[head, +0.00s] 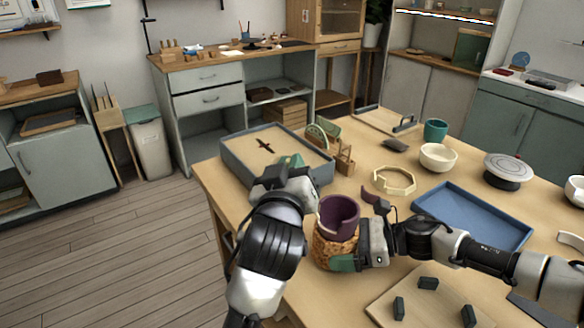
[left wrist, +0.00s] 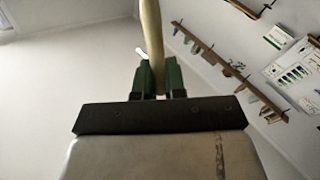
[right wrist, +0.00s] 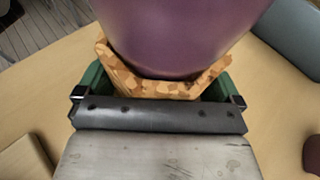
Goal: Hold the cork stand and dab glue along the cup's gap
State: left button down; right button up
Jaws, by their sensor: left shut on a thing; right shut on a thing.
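The purple cup (head: 338,217) sits upright in the cork stand (head: 328,248) near the table's front edge. The cup's rim looks notched; the full gap is not clear. My right gripper (head: 345,262) is shut on the cork stand from the right. In the right wrist view its green fingers flank the cork (right wrist: 150,86) below the cup (right wrist: 180,30). My left gripper (head: 290,162) is raised behind and left of the cup, apart from it. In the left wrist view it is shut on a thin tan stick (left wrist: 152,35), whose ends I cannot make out. A purple shard (head: 374,199) lies beyond the cup.
A grey-blue tray of sand (head: 236,157) lies behind my left gripper. A blue tray (head: 470,213) lies to the right. A cream ring-shaped piece (head: 396,181), a white bowl (head: 437,158) and a turntable (head: 508,168) stand further back. A board with dark blocks (head: 428,300) lies in front.

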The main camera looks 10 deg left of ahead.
pick_arm(q)
jog(key=shift+s, duration=0.1)
jog(key=shift+s+d+r, duration=0.15)
jog(key=shift+s+d, duration=0.45)
jog(key=shift+s, duration=0.25)
